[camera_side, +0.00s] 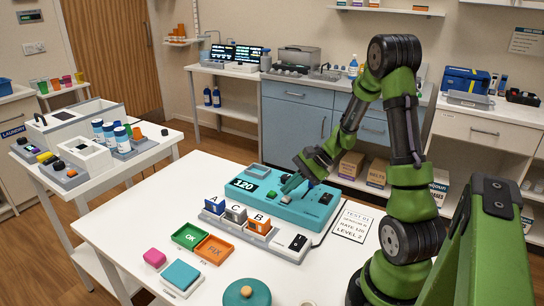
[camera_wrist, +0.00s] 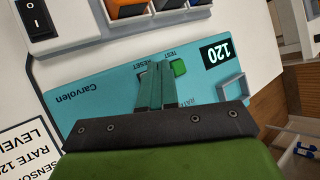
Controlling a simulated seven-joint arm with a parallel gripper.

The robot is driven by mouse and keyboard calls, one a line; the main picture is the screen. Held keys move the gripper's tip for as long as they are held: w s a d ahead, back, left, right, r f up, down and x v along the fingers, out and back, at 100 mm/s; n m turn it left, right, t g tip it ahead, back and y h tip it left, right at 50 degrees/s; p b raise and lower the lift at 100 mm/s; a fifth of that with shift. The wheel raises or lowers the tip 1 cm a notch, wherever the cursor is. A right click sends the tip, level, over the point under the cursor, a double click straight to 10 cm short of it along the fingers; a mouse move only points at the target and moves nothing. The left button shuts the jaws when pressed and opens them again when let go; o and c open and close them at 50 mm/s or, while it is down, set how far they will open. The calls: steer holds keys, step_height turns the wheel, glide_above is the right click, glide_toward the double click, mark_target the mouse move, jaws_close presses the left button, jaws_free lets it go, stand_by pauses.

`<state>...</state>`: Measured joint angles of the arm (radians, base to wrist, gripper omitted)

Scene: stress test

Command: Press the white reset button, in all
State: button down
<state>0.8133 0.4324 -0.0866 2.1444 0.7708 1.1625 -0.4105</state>
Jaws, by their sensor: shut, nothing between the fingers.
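The teal device (camera_side: 300,207) lies on the white table, with a display (camera_side: 244,184) reading 120. It fills much of the wrist view (camera_wrist: 100,95), where the name Carvolen and the labels TEST and RESET show upside down. A green button (camera_wrist: 178,67) sits by the TEST label. My gripper (camera_side: 288,188) is shut and empty, pointing down at the device's top face. In the wrist view its fingertips (camera_wrist: 159,66) are beside the green button and over the RESET label area. The white reset button is not visible there; the fingers cover that spot. Contact cannot be told.
Green OK (camera_side: 190,236) and orange FIX (camera_side: 214,249) trays lie nearer. A printed card (camera_side: 353,222) lies to the right.

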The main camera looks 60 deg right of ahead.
mark_target(290, 198)
steer(key=shift+r, duration=0.15)
steer(key=shift+r, duration=2.5)
steer(key=shift+s+a+f+g+h, duration=0.2)
steer(key=shift+s+f+g, duration=0.1)
steer(key=shift+s, duration=0.2)
steer(key=shift+s+a+f+g+h, duration=0.1)
steer(key=shift+s+a+f+g, duration=0.15)
steer(key=shift+s, duration=0.2)
steer(key=s+a+r+n+h, duration=0.1)
steer(key=s+a+r+n, duration=0.2)
steer(key=a+r+n, duration=0.3)
steer(key=s+a+r+n+t+h, duration=0.1)
steer(key=s+a+r+n, duration=0.3)
steer(key=a, duration=0.9)
step_height(290, 198, up, 3)
steer(key=n+h, duration=0.1)
steer(key=n, duration=0.3)
steer(key=shift+a+r+n+h, duration=0.15)
steer(key=shift+a+n+h, duration=0.15)
steer(key=shift+t, duration=0.25)
